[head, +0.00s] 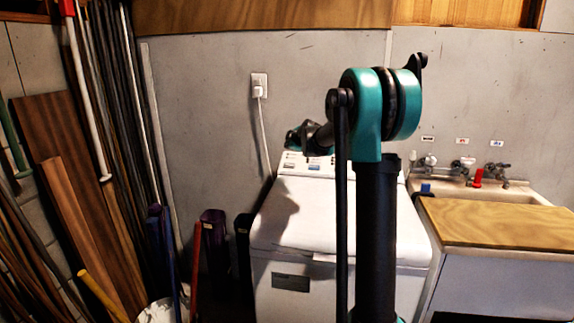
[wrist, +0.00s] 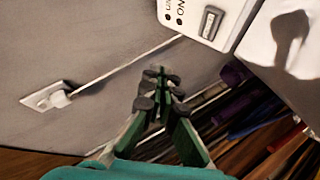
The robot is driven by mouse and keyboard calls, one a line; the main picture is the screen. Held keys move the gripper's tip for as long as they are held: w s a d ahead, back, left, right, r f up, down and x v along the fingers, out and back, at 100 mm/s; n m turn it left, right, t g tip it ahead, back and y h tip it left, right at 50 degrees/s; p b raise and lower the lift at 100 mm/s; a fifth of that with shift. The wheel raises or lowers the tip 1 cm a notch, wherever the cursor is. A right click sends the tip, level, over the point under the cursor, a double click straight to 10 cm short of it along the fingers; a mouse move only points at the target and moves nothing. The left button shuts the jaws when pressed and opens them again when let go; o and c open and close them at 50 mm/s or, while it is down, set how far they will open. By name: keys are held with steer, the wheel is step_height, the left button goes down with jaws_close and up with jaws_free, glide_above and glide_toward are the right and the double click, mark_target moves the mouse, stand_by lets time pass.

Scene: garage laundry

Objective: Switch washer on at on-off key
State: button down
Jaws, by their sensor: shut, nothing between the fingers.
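The white washer (head: 345,222) stands against the grey wall in the head view, with its control panel along the back of its top. In the wrist view the panel (wrist: 235,12) is at the top right. The on-off key (wrist: 211,22) is a grey key in that panel, with dots and "ON" lettering beside it. My gripper (wrist: 161,78) is shut and empty; its fingertips appear below and left of the key, against the wall in the picture. In the head view my gripper (head: 294,139) is above the panel's left end. I see no contact with the key.
A wall outlet (head: 259,86) with a plug and white cord is left of the washer. Boards, poles and a white bucket (head: 157,311) crowd the left. A sink (head: 487,190) with taps and a wooden-topped counter (head: 505,233) stand at right.

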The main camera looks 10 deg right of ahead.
mark_target(287, 163)
steer(key=shift+w+d+f, duration=0.2)
steer(key=shift+w+f, duration=0.35)
steer(key=shift+f, duration=0.8)
steer(key=shift+w+d+f, duration=0.15)
steer(key=shift+w+f, duration=0.35)
steer(key=shift+f, duration=0.9)
steer(key=shift+w+d+f, duration=0.2)
steer(key=shift+w+f, duration=0.35)
steer(key=shift+f, duration=0.8)
steer(key=shift+w+f, duration=0.1)
steer(key=shift+f, duration=0.25)
steer(key=shift+w+d+f, duration=0.1)
steer(key=shift+w+f, duration=0.1)
steer(key=shift+f, duration=0.35)
steer(key=shift+r, duration=0.2)
steer(key=shift+s+r, duration=0.25)
steer(key=shift+r, duration=0.4)
steer(key=shift+r, duration=0.1)
steer(key=shift+s+a+r, duration=0.15)
steer(key=shift+s+r, duration=0.15)
steer(key=shift+r, duration=0.45)
steer(key=shift+s+a+r, duration=0.1)
steer(key=shift+s+r, duration=0.25)
steer(key=shift+r, duration=0.35)
steer(key=shift+s+a+r, duration=0.15)
steer(key=shift+s+r, duration=0.15)
steer(key=shift+r, duration=0.45)
